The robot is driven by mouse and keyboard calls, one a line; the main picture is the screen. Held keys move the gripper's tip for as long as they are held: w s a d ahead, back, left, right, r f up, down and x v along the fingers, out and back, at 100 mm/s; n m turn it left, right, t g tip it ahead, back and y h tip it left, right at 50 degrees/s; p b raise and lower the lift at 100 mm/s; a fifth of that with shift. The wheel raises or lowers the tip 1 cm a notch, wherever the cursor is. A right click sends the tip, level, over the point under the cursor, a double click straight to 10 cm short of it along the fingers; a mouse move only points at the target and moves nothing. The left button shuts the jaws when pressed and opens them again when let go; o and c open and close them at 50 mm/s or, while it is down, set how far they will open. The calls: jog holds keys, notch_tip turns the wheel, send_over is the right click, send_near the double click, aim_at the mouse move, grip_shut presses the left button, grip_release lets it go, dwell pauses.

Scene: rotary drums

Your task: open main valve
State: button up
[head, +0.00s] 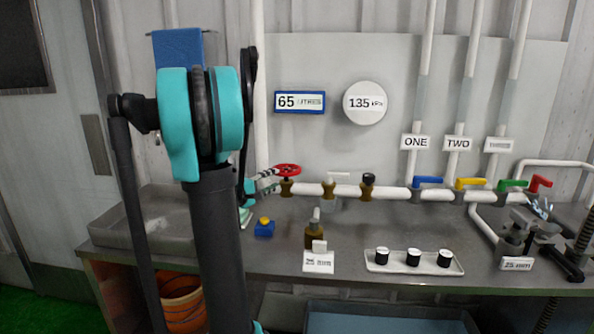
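A red handwheel valve (288,170) sits on a brass body at the left end of the white horizontal pipe (345,190). No label naming a main valve is readable. My gripper (277,179) is just left of the red wheel, its striped fingers pointing right toward it. The two fingers look spread apart, one above the other, with nothing seen between them. Whether a fingertip touches the wheel or its body cannot be told. My arm hides the back of the gripper.
Blue (428,182), yellow (470,184), green (512,185) and red (540,183) lever valves line the pipe to the right. A blue box with a yellow button (264,227), a brass fitting (314,236) and a white tray (414,264) stand on the bench. A sink (120,234) is left.

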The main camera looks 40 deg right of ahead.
aim_at(295, 167)
jog(key=d, duration=0.4)
jog(key=w+d, duration=0.1)
jog(key=d, duration=0.8)
jog(key=shift+w, duration=0.35)
jog(key=shift+c, duration=0.6)
grip_shut()
